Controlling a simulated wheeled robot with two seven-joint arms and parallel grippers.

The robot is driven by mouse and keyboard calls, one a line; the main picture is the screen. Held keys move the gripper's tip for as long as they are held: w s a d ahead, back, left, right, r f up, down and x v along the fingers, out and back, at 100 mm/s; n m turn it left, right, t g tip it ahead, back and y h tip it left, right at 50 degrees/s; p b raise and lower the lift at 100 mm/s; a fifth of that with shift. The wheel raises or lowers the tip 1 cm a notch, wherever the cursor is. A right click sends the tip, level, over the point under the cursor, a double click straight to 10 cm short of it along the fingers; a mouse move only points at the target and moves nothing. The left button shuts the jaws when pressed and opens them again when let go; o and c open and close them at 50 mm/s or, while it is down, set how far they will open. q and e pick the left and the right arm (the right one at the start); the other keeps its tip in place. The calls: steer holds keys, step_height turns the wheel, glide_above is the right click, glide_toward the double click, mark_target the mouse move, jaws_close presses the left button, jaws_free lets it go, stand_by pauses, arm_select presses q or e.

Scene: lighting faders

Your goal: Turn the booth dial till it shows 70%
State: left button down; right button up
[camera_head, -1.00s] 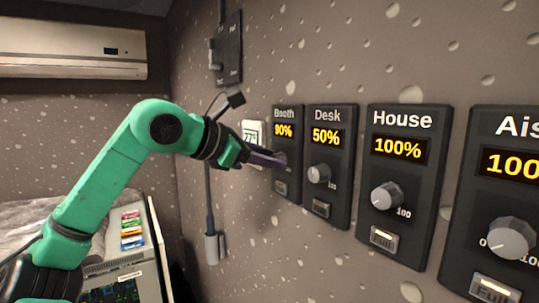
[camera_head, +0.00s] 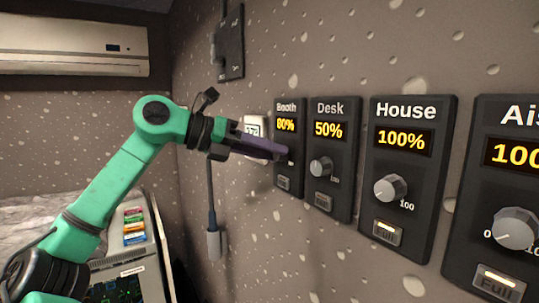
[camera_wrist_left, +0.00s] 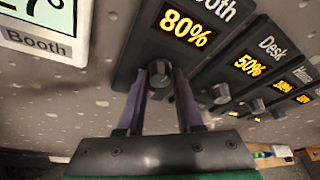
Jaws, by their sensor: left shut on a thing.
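The booth panel (camera_head: 287,107) is on the wall, and its yellow display (camera_head: 286,125) reads 80%. The same display in the left wrist view (camera_wrist_left: 186,28) also reads 80%. My left gripper (camera_head: 284,156) reaches in from the left and is shut on the booth dial (camera_wrist_left: 159,72), with a purple finger on each side of the knob. In the head view the fingers hide the dial. My right gripper is in neither view.
To the right are the Desk panel (camera_head: 330,107) at 50%, the House panel (camera_head: 405,110) at 100% and a further panel (camera_head: 520,120). A small white thermostat (camera_head: 252,123) hangs left of the booth panel. A wall air conditioner (camera_head: 70,45) is at upper left.

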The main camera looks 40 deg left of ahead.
arm_select(q)
steer(key=n+h, duration=0.1)
steer(key=n+h+b, duration=0.1)
steer(key=shift+a+f+n, duration=0.1)
steer(key=shift+f+n, duration=0.2)
steer(key=shift+n, duration=0.1)
steer(key=shift+a+n+t+h+b, duration=0.1)
steer(key=shift+n+t+h+b, duration=0.2)
steer(key=shift+n+h+b, duration=0.75)
steer(key=shift+n+y, duration=0.35)
steer(key=shift+n, duration=0.2)
steer(key=c, duration=0.6)
jaws_free()
steer(key=shift+o, duration=0.2)
